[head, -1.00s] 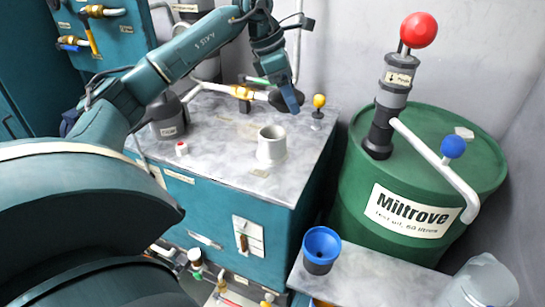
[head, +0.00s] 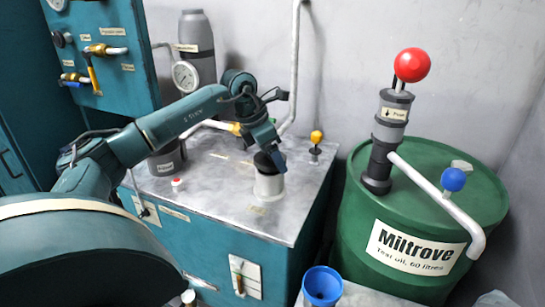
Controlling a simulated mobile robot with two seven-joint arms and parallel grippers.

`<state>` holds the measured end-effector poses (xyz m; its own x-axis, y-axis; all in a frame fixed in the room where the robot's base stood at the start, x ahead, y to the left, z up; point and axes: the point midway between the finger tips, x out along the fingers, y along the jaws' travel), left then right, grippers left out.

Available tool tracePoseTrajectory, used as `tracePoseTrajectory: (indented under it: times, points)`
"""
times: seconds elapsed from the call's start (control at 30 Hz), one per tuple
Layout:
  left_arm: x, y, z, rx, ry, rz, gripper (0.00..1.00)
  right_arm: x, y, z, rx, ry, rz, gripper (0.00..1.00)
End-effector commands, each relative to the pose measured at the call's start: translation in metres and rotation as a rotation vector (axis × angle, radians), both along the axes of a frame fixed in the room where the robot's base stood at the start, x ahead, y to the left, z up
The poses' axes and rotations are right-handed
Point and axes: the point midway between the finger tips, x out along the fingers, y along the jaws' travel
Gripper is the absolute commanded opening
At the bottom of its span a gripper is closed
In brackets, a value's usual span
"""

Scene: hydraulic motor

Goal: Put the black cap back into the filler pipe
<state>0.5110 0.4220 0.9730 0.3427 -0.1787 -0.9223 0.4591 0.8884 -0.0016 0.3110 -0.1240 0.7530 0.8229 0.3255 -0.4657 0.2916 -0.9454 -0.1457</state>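The white filler pipe (head: 269,188) stands upright on the grey top of the teal tank. The black cap (head: 263,162) is at the pipe's mouth, directly over its opening and covering most of it. I cannot tell whether it is seated in the pipe or just above it. My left gripper (head: 271,157) points down at the pipe's mouth and is shut on the cap; one blue fingertip shows on the cap's right side. My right gripper is not in view.
A yellow-knobbed part (head: 316,138) stands right of the pipe on the tank top (head: 240,215). A pressure gauge (head: 185,75) and brass valve are behind my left arm. A green drum (head: 375,215) with a red-knobbed pump is at right. A blue cup (head: 322,285) is in front.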

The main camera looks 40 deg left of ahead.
Motion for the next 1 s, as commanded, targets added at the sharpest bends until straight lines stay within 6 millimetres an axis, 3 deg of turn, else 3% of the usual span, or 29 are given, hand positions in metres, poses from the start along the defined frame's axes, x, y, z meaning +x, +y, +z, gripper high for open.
tracePoseTrajectory:
  times: [0.77, 0.8, 1.0]
  points:
    - [0.0, 0.001, -0.018, 0.001, -0.003, 0.0, 0.5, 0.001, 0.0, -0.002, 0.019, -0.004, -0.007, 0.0]
    - [0.0, 0.0, -0.018, 0.001, -0.001, -0.001, 0.75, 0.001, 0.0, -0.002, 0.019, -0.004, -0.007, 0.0]
    - [0.0, 0.0, -0.018, 0.001, -0.001, -0.001, 0.91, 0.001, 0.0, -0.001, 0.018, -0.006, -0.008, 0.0]
